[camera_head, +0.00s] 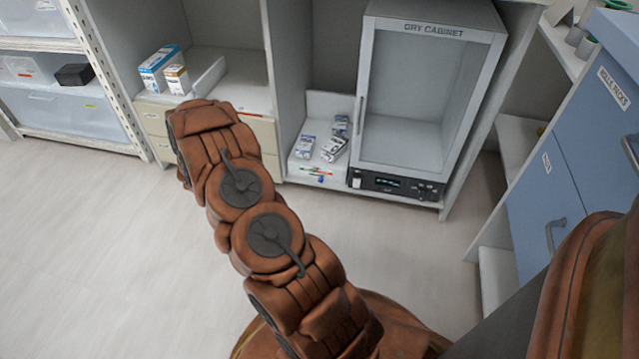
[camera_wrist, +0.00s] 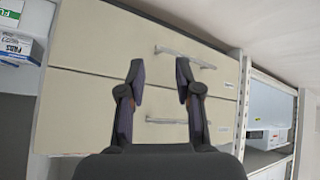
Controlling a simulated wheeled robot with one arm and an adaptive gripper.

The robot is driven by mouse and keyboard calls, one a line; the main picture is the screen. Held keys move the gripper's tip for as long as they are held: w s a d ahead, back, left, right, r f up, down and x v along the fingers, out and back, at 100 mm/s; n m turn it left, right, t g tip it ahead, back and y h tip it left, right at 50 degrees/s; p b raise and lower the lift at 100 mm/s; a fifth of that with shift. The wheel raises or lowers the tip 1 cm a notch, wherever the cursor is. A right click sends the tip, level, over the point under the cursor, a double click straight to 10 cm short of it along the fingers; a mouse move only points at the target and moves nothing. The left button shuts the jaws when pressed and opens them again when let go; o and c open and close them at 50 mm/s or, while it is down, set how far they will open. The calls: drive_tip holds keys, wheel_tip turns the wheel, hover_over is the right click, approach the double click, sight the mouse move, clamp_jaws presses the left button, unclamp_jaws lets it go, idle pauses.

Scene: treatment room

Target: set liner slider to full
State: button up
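I cannot make out a liner slider in either view. The dry cabinet (camera_head: 418,92) has a dark control strip (camera_head: 395,186) along its base, with a small lit display, a pale switch or knob at its left end and small buttons at right, too small to read. In the wrist view my gripper (camera_wrist: 160,71) is open, its two dark fingers apart with nothing between them. It faces a cream drawer unit (camera_wrist: 95,38) with two metal handles. In the head view my arm reaches up toward these drawers (camera_head: 263,131); the gripper is hidden behind the arm.
Small boxes (camera_head: 333,148) and pens lie on a white tray left of the cabinet. Blue and white cartons (camera_head: 158,70) stand on the counter. A shelf with clear bins (camera_head: 60,115) is at left. Blue drawers (camera_head: 545,205) stand at right. The floor (camera_head: 420,265) between is clear.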

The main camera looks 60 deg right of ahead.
drive_tip(key=s+d+f+m+g+h, duration=0.1)
drive_tip(key=s+d+f+h, duration=0.1)
drive_tip(key=s+d+f, duration=0.3)
drive_tip(key=s+d+f+g+h, duration=0.1)
drive_tip(key=s+d+f+h, duration=0.25)
drive_tip(key=d, duration=0.35)
drive_tip(key=g+h+b, duration=0.1)
drive_tip(key=g+h, duration=0.2)
drive_tip(key=g, duration=0.1)
approach(320, 182)
drive_tip(key=d, duration=0.2)
drive_tip(key=shift+m, duration=0.3)
drive_tip(key=b+x, duration=0.3)
drive_tip(key=x, duration=0.4)
drive_tip(key=shift+d+f, duration=0.3)
drive_tip(key=shift+c, duration=0.4)
clamp_jaws()
